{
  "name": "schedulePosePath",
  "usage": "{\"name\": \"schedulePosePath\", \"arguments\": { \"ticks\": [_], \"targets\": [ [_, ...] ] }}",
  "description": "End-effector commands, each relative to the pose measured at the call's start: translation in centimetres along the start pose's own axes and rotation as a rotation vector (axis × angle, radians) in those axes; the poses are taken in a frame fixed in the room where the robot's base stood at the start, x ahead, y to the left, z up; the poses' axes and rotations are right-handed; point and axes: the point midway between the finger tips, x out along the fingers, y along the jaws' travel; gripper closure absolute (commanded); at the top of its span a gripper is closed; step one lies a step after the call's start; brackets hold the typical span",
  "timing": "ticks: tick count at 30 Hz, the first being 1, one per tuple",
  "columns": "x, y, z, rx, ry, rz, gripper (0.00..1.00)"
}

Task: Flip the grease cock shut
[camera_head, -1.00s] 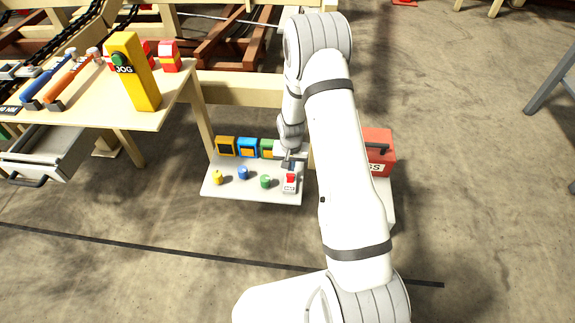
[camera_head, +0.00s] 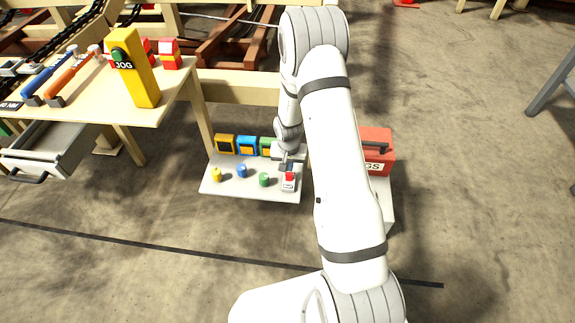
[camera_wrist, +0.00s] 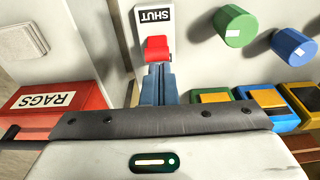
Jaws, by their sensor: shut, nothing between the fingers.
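The grease cock is a red lever (camera_wrist: 157,46) on a narrow white plate (camera_wrist: 154,20) in the wrist view. The word SHUT is printed upside down at the plate's far end, and the lever stands just short of it. My gripper (camera_wrist: 158,72) is shut and empty, its blue fingers at the lever's near side. I cannot tell whether the tips touch it. The plate's near end is hidden behind the fingers. In the head view, the red lever (camera_head: 290,176) sits at the right of the low grey shelf (camera_head: 240,192), with my gripper (camera_head: 286,166) just behind it.
Yellow, blue and green knobs (camera_head: 264,180) stand left of the cock, with coloured boxes (camera_head: 247,146) behind them. A red RAGS box (camera_head: 377,150) stands to the right. A yellow JOG pendant (camera_head: 133,68) stands on the bench at the upper left.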

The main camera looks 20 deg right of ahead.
Motion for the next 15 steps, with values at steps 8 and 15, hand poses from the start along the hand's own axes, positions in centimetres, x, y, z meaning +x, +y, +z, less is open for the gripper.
{"name": "schedulePosePath", "arguments": {
  "ticks": [8, 15],
  "targets": [
    [-0.01, 0.03, 0.76, 0.006, -0.003, 0.002, 1.00],
    [-0.13, 0.16, 0.79, 0.010, -0.003, 0.002, 1.00]
  ]
}}
